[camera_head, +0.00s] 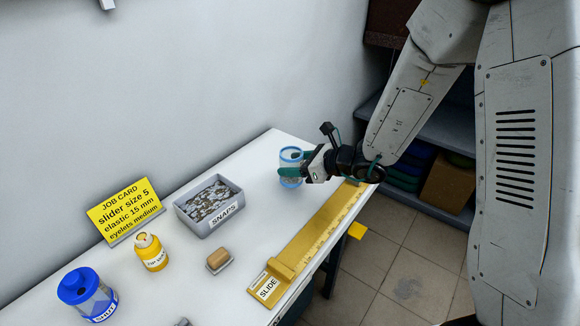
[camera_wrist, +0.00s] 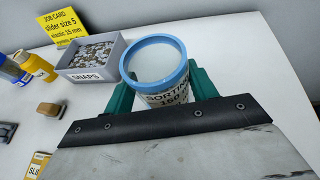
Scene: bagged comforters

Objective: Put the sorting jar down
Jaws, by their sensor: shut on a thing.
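The sorting jar (camera_head: 291,163) is a clear cylinder with a blue rim and a blue base band, upright at the far end of the white table (camera_head: 262,149). My gripper (camera_head: 290,171) is shut around its sides from the right. In the wrist view the jar (camera_wrist: 160,68) stands between the green fingers of my gripper (camera_wrist: 158,88), with its label partly hidden by my wrist. The jar's mouth looks open and I make out no contents. I cannot tell whether its base touches the table.
A grey SNAPS bin (camera_head: 209,205) stands left of the jar. A yellow SLIDE ruler (camera_head: 310,240) lies along the front edge. A yellow job card (camera_head: 124,212), a yellow bottle (camera_head: 151,252), a blue-lidded jar (camera_head: 88,295) and a brown block (camera_head: 218,259) are further left. White surface around the jar is clear.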

